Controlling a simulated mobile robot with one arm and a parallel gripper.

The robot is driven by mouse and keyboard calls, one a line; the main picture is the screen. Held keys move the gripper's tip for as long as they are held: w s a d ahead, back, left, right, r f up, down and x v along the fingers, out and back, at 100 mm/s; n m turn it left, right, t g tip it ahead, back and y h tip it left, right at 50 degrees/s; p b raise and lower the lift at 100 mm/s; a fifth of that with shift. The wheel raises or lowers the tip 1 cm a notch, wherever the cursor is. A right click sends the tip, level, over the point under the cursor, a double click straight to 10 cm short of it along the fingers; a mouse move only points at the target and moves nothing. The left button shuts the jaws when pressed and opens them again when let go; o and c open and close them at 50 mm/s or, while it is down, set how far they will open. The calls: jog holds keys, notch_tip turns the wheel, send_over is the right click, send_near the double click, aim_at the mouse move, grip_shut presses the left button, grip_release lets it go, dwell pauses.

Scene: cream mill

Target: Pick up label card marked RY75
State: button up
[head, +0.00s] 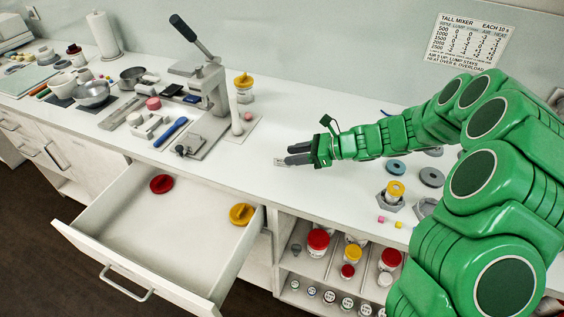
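My gripper (290,154) reaches in from the right, low over the white worktop. Its two dark fingers point left and lie close to each other. A small pale card-like piece with a dark mark (280,162) shows at the fingertips. Its writing is too small to read, so I cannot tell if it is the RY75 card. I cannot tell whether the fingers hold it or it lies on the worktop beside them.
A lever press (209,88) stands left of my gripper. An open drawer (180,225) below holds a red lid (162,184) and a yellow lid (241,214). A yellow-topped jar (395,190) and grey rings stand to the right. The worktop around the gripper is mostly clear.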

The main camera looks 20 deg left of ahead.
aim_at(282, 159)
jog(key=x, duration=0.3)
jog(key=shift+s+f, duration=0.2)
jog(key=shift+f, duration=0.1)
jog(key=shift+s+a+f, duration=0.1)
jog(key=shift+a+f, duration=0.1)
jog(key=shift+a, duration=0.4)
jog(key=shift+c, duration=0.4)
grip_shut()
